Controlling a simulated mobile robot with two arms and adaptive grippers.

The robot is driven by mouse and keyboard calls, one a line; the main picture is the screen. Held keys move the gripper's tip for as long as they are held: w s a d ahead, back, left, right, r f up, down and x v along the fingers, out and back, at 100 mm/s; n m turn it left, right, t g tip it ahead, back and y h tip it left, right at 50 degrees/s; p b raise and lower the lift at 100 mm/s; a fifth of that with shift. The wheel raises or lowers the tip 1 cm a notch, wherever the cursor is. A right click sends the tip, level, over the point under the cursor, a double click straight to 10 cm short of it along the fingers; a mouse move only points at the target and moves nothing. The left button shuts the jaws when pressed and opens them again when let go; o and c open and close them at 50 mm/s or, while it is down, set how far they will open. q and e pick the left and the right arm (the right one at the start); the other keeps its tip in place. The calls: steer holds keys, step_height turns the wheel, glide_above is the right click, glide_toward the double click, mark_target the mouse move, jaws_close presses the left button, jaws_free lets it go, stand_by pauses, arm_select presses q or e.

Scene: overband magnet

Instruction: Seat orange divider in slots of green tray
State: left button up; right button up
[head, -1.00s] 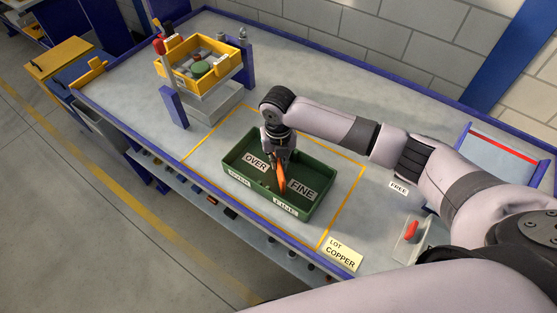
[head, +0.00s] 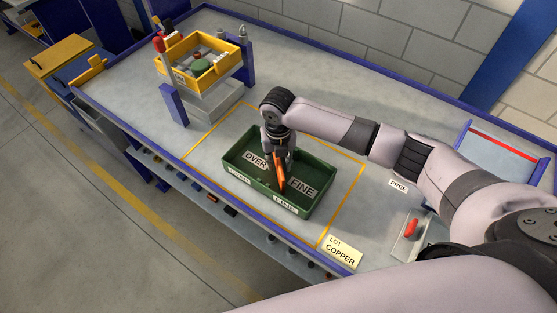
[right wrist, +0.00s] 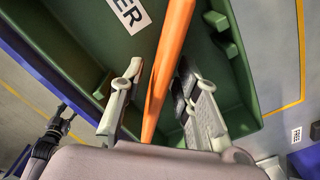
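The green tray (head: 318,205) sits on the bench inside a yellow outline, with OVER and FINE labels on its floor. The orange divider (head: 280,172) stands on edge inside it, between the two labels. My right gripper (head: 279,158) points down into the tray. In the right wrist view the fingers (right wrist: 160,75) straddle the divider (right wrist: 170,45); a gap shows at the left finger, and the right finger is close beside it. Green slot ribs (right wrist: 228,42) show on the tray wall. I cannot tell whether the divider's ends are in the slots. My left gripper is not in view.
A yellow bin (head: 180,78) on a stand is at the back left. A LOT COPPER card (head: 341,252) lies at the front edge. A red handle (head: 411,228) on a plate and a FREE label (head: 398,186) are to the right. Bench space left of the tray is clear.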

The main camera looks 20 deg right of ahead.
steer(key=shift+r, duration=0.2)
steer(key=shift+w+r, duration=0.1)
steer(key=shift+r, duration=0.2)
step_height(320, 180, up, 11)
steer(key=b, duration=0.2)
steer(key=shift+r, duration=0.15)
